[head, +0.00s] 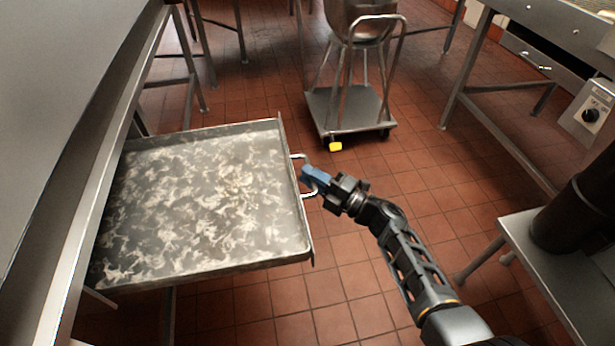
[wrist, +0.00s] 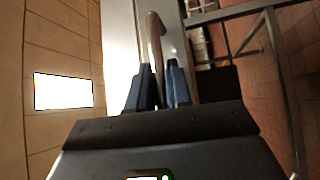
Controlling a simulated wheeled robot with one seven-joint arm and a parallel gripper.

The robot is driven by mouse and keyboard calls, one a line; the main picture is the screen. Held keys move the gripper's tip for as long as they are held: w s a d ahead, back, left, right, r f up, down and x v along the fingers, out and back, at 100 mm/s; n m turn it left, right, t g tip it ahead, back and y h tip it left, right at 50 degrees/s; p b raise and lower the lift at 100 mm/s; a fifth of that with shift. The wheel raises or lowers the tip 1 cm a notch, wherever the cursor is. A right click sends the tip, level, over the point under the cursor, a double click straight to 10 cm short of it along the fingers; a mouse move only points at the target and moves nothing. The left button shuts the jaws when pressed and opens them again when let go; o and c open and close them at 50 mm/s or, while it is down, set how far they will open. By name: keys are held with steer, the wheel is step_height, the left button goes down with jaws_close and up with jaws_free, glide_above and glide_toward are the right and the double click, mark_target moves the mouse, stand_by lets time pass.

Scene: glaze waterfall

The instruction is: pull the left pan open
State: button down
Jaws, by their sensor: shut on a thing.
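The pan (head: 205,200) is a wide, shallow metal tray with a mottled grey and white inside. It sticks out from under the steel table at the left of the head view, with its far left side hidden under the table. A bent metal handle (head: 299,158) is on its right-hand front face. My gripper (head: 312,178) has blue fingertips and is shut on this handle. In the wrist view, the handle (wrist: 155,40) runs up from between the two fingers of my gripper (wrist: 160,85).
The steel table (head: 60,120) edges the pan on the left. A wheeled cart (head: 345,108) with a pot stands on the tiled floor behind. A low metal stand (head: 560,270) carries a dark cylinder at right. The floor (head: 350,265) in front of the pan is clear.

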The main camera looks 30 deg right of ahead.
steer(key=shift+f, duration=0.1)
steer(key=c, duration=1.2)
jaws_free()
steer(key=shift+o, duration=0.2)
steer(key=v, duration=0.7)
steer(key=shift+s+d, duration=0.2)
steer(key=shift+s, duration=0.15)
